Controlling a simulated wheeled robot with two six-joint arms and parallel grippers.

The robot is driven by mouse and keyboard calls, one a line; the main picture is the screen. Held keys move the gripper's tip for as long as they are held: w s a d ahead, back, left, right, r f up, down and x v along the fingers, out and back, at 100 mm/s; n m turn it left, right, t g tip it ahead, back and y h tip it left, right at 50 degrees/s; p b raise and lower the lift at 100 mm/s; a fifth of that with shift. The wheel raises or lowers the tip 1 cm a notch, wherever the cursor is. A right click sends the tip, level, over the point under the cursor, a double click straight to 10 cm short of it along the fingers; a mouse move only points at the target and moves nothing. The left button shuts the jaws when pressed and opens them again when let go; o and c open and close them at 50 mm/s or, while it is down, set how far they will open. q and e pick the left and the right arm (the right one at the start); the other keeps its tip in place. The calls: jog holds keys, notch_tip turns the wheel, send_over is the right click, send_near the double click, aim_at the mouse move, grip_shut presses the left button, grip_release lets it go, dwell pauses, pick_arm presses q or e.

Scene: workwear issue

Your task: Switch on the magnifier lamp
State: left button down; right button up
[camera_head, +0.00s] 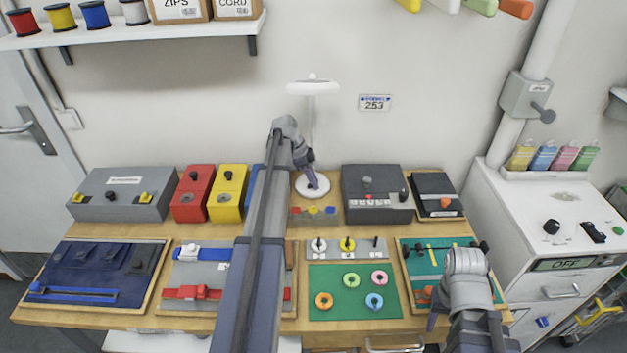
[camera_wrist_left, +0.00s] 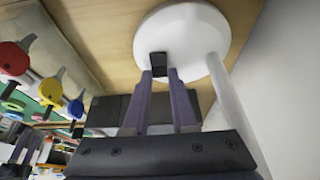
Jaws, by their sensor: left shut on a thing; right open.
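The white magnifier lamp (camera_head: 313,88) stands at the back of the table, with a thin upright pole and a round white base (camera_head: 318,193). I cannot tell whether it is lit. My left gripper (camera_head: 312,178) reaches down over the base. In the left wrist view its purple fingers (camera_wrist_left: 160,78) are closed around a small black switch (camera_wrist_left: 158,62) on the base (camera_wrist_left: 185,35). The fingers hide part of the switch. My right gripper (camera_head: 436,312) is open at the front right, low over the edge of the green board; its fingertips are partly hidden by its wrist.
A green board (camera_head: 340,302) with several coloured rings lies in front. A white cabinet (camera_head: 540,215) stands at the right.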

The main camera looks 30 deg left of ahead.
pick_arm(q)
jog(key=shift+w+d+r+g+y+p, duration=0.15)
jog(key=shift+d+g+y+p, duration=0.15)
jog(key=shift+y+p, duration=0.2)
jog(key=shift+w+d+f+g+y, duration=0.15)
jog(key=shift+g+y, duration=0.2)
jog(key=shift+y, duration=0.25)
jog(key=shift+s+f+g+y, duration=0.1)
jog(key=shift+g+y, duration=0.25)
jog(key=shift+y, duration=0.25)
jog(key=c, duration=0.7)
grip_release()
